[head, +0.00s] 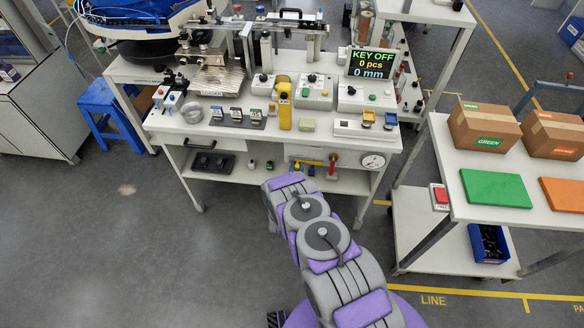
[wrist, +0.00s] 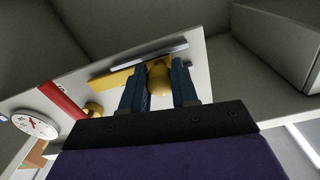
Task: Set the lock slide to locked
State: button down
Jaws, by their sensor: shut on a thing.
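The lock slide appears to be the yellow bar (head: 308,163) with a rounded brass-yellow knob (wrist: 159,78), on the white panel under the workbench. In the wrist view the bar (wrist: 110,81) lies beside the knob, with a grey strip along it. My gripper (wrist: 159,88) has its two dark blue fingers on either side of the knob, shut on it. In the head view my grey and purple arm reaches to the bench front and hides the gripper and the knob. The slide's locked and unlocked marks cannot be made out.
A red handle (head: 333,162) and a round dial (head: 373,161) are right of the slide. They also show in the wrist view, the handle (wrist: 62,99) and dial (wrist: 36,125) at left. The bench top (head: 200,132) overhangs the panel. A display (head: 371,64) reads KEY OFF.

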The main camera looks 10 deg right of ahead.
jog(key=shift+s+d+f, duration=0.1)
jog(key=shift+s+d, duration=0.1)
jog(key=shift+d, duration=0.35)
jog(key=shift+s+d, duration=0.15)
jog(key=shift+d, duration=0.35)
jog(key=c, duration=0.8)
grip_release()
jog(key=shift+c, duration=0.2)
jog(key=p+v, duration=0.2)
jog(key=v, duration=1.5)
jog(key=shift+s, duration=0.15)
jog(key=shift+a, duration=0.1)
